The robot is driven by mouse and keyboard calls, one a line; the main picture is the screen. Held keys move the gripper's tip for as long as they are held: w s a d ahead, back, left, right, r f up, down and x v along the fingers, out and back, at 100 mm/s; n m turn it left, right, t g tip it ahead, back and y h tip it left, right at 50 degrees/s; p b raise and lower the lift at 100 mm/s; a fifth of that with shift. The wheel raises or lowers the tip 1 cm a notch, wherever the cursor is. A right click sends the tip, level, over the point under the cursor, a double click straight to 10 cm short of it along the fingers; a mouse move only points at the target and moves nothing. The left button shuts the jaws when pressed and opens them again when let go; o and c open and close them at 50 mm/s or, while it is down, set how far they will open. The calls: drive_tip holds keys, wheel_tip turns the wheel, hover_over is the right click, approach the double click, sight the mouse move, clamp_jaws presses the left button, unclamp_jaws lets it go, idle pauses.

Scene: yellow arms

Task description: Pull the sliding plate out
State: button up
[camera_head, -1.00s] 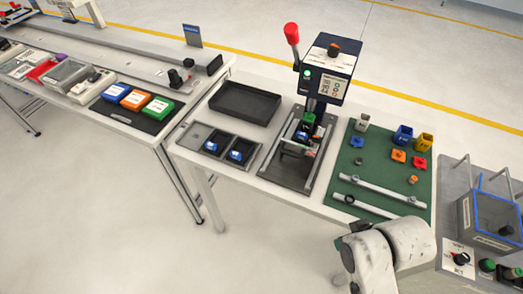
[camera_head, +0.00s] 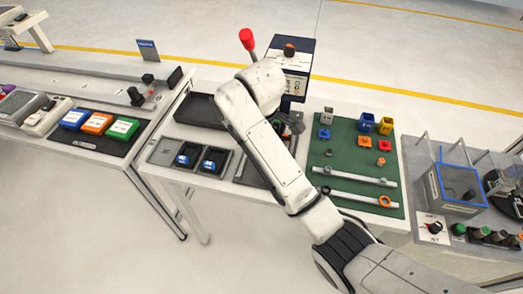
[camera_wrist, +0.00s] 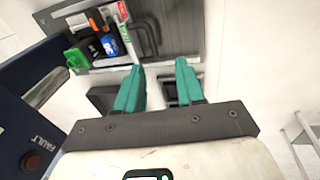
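The press has a dark blue head (camera_head: 297,58) and a red-knobbed lever (camera_head: 247,40). My arm crosses in front of it and hides most of its slide and base; a dark strip of the base (camera_head: 252,171) shows beside the arm. In the wrist view the grey press base (camera_wrist: 185,22) lies at the top, with a blue part (camera_wrist: 110,44) and a green part (camera_wrist: 77,58) at its left. I cannot clearly tell the sliding plate from the base. My gripper (camera_wrist: 160,68) has two teal fingers apart, with nothing between them, seemingly short of the base.
A black tray (camera_head: 200,110) stands behind the two-pocket tray with blue pieces (camera_head: 202,160). A green mat (camera_head: 340,150) with rods and coloured parts lies right of the press. In the wrist view the dark blue press head (camera_wrist: 35,110) is close on the left.

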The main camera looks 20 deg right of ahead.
drive_tip(key=shift+n, duration=0.3)
drive_tip(key=w+f, duration=0.1)
drive_tip(key=f, duration=0.2)
drive_tip(key=d+f, duration=0.1)
drive_tip(key=f, duration=0.2)
drive_tip(key=w+f+p, duration=0.1)
drive_tip(key=f, duration=0.2)
drive_tip(key=shift+w+d+f, duration=0.1)
drive_tip(key=shift+w+d, duration=0.05)
drive_tip(key=shift+w, duration=0.2)
drive_tip(key=shift+c, duration=0.3)
clamp_jaws()
